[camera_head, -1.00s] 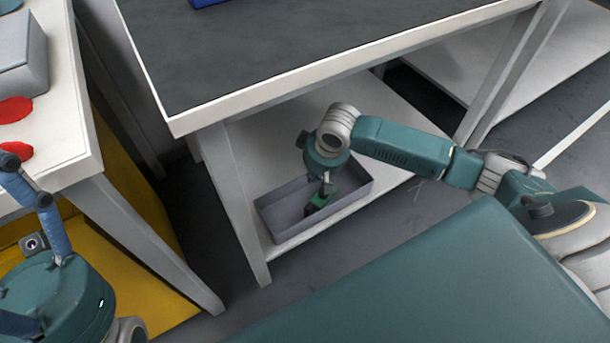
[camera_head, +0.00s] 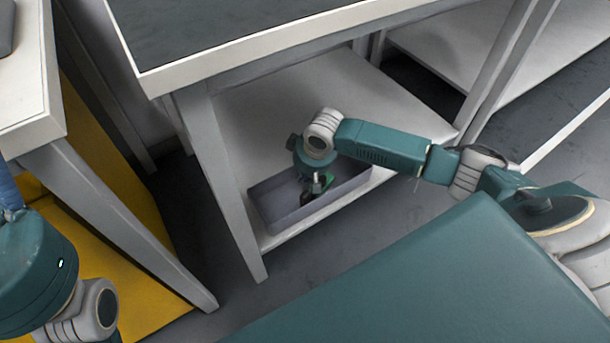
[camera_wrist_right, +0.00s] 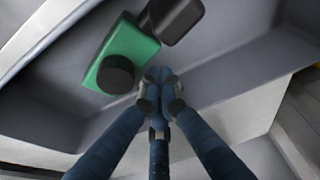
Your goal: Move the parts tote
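The parts tote (camera_head: 345,192) is a grey open box on the lower shelf of a white-framed table in the head view. A green item with a black knob (camera_wrist_right: 125,55) and a dark part lie inside. My right gripper (camera_head: 308,192) reaches down at the tote. In the right wrist view, its blue fingers (camera_wrist_right: 160,85) meet at the tips over the tote's grey wall, beside the green item and not around it. Whether the wall is between them is hidden. My left gripper (camera_head: 9,193) is mostly cut off at the left edge; only blue finger shows.
The dark tabletop (camera_head: 215,30) overhangs the lower shelf (camera_head: 270,110), and its leg (camera_head: 220,165) stands just left of the tote. Another white table (camera_head: 35,105) with yellow below stands at the left. Grey floor lies in front of the shelf.

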